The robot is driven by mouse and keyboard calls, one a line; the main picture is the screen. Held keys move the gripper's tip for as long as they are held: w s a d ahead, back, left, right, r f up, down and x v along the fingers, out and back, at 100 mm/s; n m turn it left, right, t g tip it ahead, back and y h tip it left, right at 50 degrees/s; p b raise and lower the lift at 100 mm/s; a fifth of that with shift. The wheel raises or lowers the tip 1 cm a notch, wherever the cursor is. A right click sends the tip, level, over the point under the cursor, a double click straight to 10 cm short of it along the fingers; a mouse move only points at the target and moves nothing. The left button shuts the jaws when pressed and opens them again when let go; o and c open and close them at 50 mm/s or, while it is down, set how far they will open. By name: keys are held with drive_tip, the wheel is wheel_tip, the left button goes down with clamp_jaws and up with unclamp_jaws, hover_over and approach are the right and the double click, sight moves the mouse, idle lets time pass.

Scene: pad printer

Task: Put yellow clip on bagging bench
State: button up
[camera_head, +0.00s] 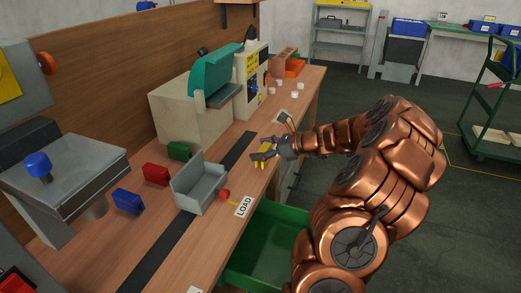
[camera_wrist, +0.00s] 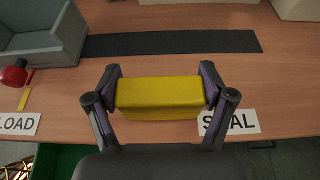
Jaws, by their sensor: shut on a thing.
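The yellow clip (camera_wrist: 160,96) is a yellow block held between the two fingers of my gripper (camera_wrist: 160,82) in the wrist view. The fingers press on its left and right ends. In the head view my gripper (camera_head: 264,157) is over the front part of the wooden bench (camera_head: 225,240), with a little yellow (camera_head: 263,163) of the clip showing. The clip appears to be above the bench top near the SEAL label (camera_wrist: 230,121). I cannot tell which surface is the bagging bench; no such label is readable.
A grey open holder (camera_head: 200,187) with a red knob (camera_head: 224,195) stands by the LOAD label (camera_head: 243,207). Red (camera_head: 156,174), green (camera_head: 179,151) and blue (camera_head: 128,201) blocks lie left. A teal-topped machine (camera_head: 205,95) stands behind. A green bin (camera_head: 262,245) sits below the edge.

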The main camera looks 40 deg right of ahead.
drive_tip(key=shift+f, duration=0.1)
drive_tip(key=o, duration=0.7)
drive_tip(key=shift+s+d+r, duration=0.2)
drive_tip(key=shift+s+r, duration=0.1)
drive_tip(key=p+v, duration=0.1)
drive_tip(key=v, duration=1)
drive_tip(key=shift+s, duration=0.15)
